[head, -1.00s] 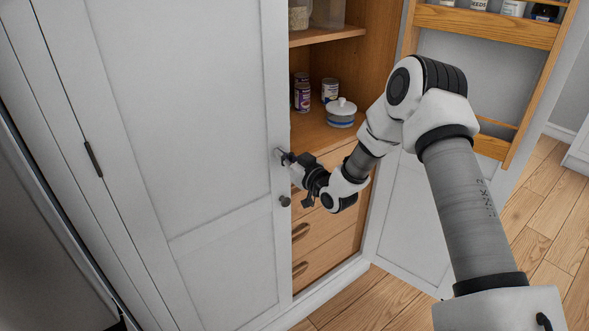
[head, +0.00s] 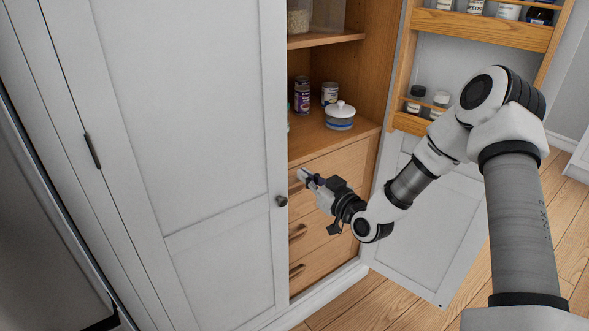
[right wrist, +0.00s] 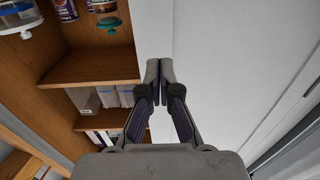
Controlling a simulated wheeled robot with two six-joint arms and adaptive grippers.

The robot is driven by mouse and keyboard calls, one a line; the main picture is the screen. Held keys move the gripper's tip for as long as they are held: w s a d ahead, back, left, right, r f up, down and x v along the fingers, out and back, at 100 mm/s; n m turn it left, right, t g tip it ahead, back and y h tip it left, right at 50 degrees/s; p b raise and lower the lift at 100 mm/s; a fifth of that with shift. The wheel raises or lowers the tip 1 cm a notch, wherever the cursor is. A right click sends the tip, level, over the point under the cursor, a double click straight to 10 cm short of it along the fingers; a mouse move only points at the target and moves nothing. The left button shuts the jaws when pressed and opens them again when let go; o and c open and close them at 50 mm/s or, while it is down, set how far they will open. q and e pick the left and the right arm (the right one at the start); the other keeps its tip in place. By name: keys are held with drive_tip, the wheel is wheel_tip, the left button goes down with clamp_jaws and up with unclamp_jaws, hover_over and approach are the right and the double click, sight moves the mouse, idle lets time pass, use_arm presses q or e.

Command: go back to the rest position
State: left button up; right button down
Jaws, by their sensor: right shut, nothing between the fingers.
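My right gripper (head: 308,178) is shut and empty in the head view. It hangs in front of the wooden drawers (head: 335,215), a little right of the edge of the closed left cabinet door (head: 200,140). In the right wrist view the fingertips (right wrist: 160,72) meet, with the white door behind them and the open shelves to the left. The knob (head: 282,201) of the closed door is left of and below the gripper, apart from it. My left gripper is not in view.
The right cabinet door (head: 425,225) stands open, with rack shelves (head: 480,28) holding jars and bottles close behind my right arm. Inside, a lidded white and blue pot (head: 340,118) and cans (head: 302,98) stand on a shelf. Wooden floor (head: 540,225) is clear at the right.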

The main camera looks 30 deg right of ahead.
drive_tip(key=s+a+f+n+g, duration=0.1)
drive_tip(key=s+a+f+g, duration=0.3)
drive_tip(key=f, duration=0.4)
drive_tip(key=s+a+f+n+g+y, duration=0.1)
drive_tip(key=s+a+f+g, duration=0.1)
drive_tip(key=s+a+f, duration=0.4)
drive_tip(key=s+a+f+n+g, duration=0.1)
drive_tip(key=s+a+f+g, duration=0.2)
drive_tip(key=f, duration=0.6)
drive_tip(key=s+f+m+g+h, duration=0.1)
drive_tip(key=s+f+g, duration=0.3)
drive_tip(key=s, duration=0.7)
drive_tip(key=s+f+m+g+h, duration=0.2)
drive_tip(key=s+f+m+g, duration=0.1)
drive_tip(key=s, duration=0.9)
drive_tip(key=shift+s+f+m+g, duration=0.3)
drive_tip(key=shift+f+g, duration=0.4)
drive_tip(key=shift+g, duration=0.2)
